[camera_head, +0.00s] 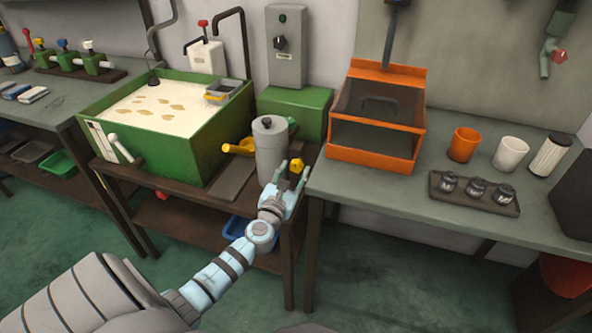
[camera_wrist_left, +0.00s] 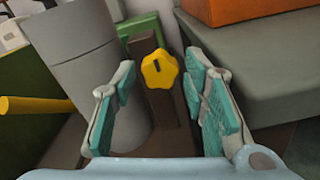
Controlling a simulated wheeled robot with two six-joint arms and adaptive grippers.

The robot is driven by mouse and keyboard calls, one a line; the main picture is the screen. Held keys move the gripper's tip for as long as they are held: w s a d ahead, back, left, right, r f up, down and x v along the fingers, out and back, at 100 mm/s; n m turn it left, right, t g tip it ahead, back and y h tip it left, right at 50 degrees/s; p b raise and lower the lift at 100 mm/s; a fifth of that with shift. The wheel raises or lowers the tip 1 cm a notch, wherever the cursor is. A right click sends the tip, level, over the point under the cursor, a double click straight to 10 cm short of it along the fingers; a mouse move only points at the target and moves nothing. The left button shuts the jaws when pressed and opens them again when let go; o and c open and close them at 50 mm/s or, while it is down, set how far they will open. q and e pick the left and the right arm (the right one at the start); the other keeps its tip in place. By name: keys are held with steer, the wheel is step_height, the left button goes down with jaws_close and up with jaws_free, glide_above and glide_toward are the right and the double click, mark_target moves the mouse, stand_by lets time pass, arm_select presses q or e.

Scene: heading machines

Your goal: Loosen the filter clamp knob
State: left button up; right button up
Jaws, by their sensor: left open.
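The filter clamp knob (camera_wrist_left: 160,69) is yellow and lobed, with a dark slot in its face. In the left wrist view it shows between and beyond my open fingers, with gaps on both sides. In the head view the knob (camera_head: 297,165) is partly hidden by my left gripper (camera_head: 289,177), which is open in front of it. The grey filter cylinder (camera_head: 270,150) stands just left of the knob; it also shows in the left wrist view (camera_wrist_left: 75,60). I cannot tell how far the fingertips are from the knob. My right gripper is not in view.
A yellow handle (camera_head: 236,148) sticks out left of the cylinder. A green tank (camera_head: 190,150) of pale liquid stands farther left. A grey bench (camera_head: 350,185) with an orange guard box (camera_head: 372,150) is close on the right. Open floor lies in front.

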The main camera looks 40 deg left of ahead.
arm_select(q)
steer(key=shift+x, duration=1.2)
steer(key=shift+c, duration=0.4)
steer(key=c, duration=0.8)
